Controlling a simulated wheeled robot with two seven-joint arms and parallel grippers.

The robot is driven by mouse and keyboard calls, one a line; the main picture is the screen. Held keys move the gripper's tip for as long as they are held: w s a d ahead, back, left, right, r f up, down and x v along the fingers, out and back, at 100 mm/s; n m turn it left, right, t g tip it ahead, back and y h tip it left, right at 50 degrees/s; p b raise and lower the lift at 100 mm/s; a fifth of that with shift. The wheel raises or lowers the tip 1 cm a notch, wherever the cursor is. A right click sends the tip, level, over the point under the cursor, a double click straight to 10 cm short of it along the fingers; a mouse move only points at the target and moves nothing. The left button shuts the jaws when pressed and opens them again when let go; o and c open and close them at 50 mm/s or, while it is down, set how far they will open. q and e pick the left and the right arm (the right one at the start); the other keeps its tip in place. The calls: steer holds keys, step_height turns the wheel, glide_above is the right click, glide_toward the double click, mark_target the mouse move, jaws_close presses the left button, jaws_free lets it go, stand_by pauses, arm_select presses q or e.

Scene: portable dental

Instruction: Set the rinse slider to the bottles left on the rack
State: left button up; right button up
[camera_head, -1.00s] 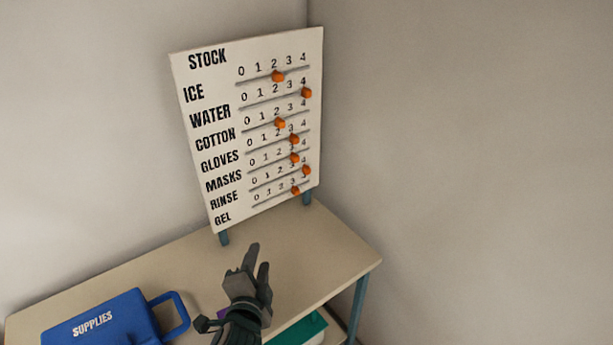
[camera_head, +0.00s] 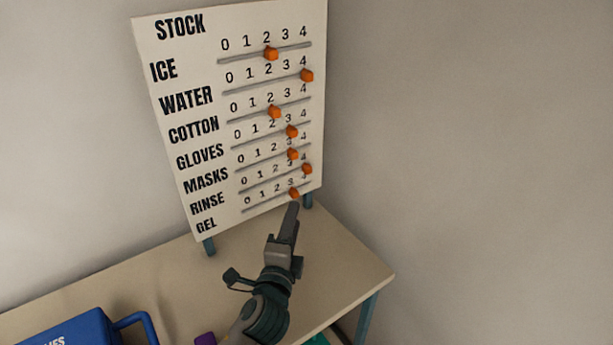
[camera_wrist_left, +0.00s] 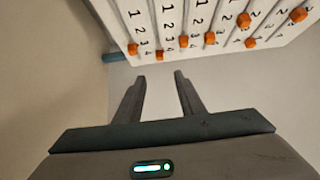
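The stock board (camera_head: 180,130) stands on the table with labelled rows and orange knobs. The rinse slider knob (camera_head: 307,168) sits at the right end of its track, by the 4. The gel knob (camera_head: 294,194) is just below it, near 3. My left gripper (camera_head: 294,206) is just below the gel knob in the picture, its fingers seen edge-on. The left wrist view shows its two fingers (camera_wrist_left: 160,78) apart with nothing between them. Several orange knobs show beyond them there; which one is rinse is unclear. The right gripper, bottles and rack are out of view.
The beige table (camera_head: 345,268) has free room around the board's teal legs. A blue supplies case (camera_head: 75,335) lies at the lower left. A purple item (camera_head: 205,339) shows in part at the bottom. Masks knob (camera_head: 293,154) is close above rinse.

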mark_target(306, 173)
arm_select(q)
steer(key=w+d+p, duration=0.1)
steer(key=w, duration=1)
steer(key=w+d+p, duration=0.1)
steer(key=w, duration=0.5)
steer(key=shift+w+d+f+p, duration=0.1)
steer(key=shift+w+d+p, duration=0.1)
steer(key=shift+d+p, duration=0.15)
jaws_close()
